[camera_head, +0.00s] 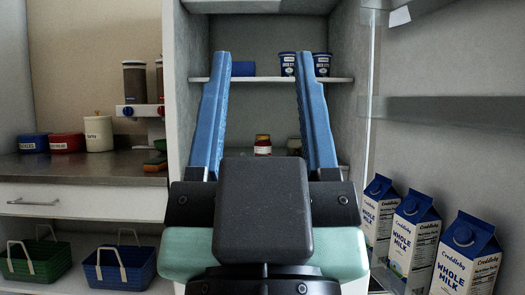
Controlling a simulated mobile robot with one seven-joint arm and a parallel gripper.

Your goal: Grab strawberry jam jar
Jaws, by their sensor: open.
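The jar's lower part is close above my dark gripper body, which hides much of the shelf.
Dark blue tubs (288,64) and a blue box (243,68) sit on the upper shelf (262,79). Another item (294,146) is partly hidden behind the right finger. Several milk cartons (465,255) stand in the fridge door at right. A counter (85,172) with containers is at left.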

